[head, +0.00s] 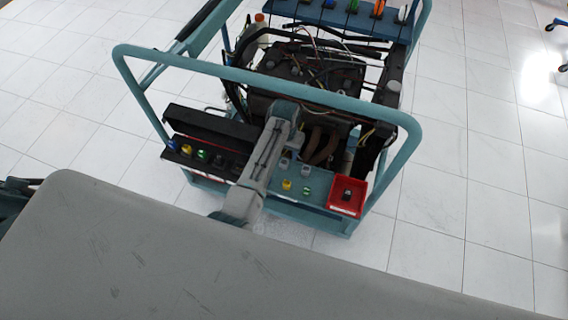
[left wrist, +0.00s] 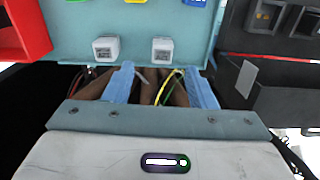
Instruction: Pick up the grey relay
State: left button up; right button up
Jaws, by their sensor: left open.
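Two light grey relays stand on a teal shelf (left wrist: 75,20) at the front of the engine trainer. In the left wrist view one grey relay (left wrist: 106,48) is left of centre and the other grey relay (left wrist: 161,50) is near centre. They also show small in the head view, as one (head: 284,163) and the other (head: 306,170). My left gripper (left wrist: 159,72) is open, with its two blue fingers apart and nothing held between them. Its fingertips are near the shelf edge beside the relays, over brown hoses. Its fingers are hard to make out in the head view. My right gripper is not in view.
A red tray (head: 333,206) holding a black part is at the shelf's right end. A yellow relay (head: 287,185) and a green relay (head: 306,191) stand near the grey ones. A black box (head: 190,120) with several relays is at left. The teal tube frame (head: 230,72) surrounds the engine.

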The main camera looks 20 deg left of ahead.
aim_at(284, 163)
pick_arm(q)
notch_tip(284, 163, down, 2)
jog(key=shift+f, duration=0.65)
jog(key=f, duration=0.4)
jog(key=shift+s+a+f+p, duration=0.15)
jog(key=shift+s+p, duration=0.05)
jog(key=shift+p, duration=0.2)
jog(key=c, duration=1.1)
jog(key=shift+o, duration=0.2)
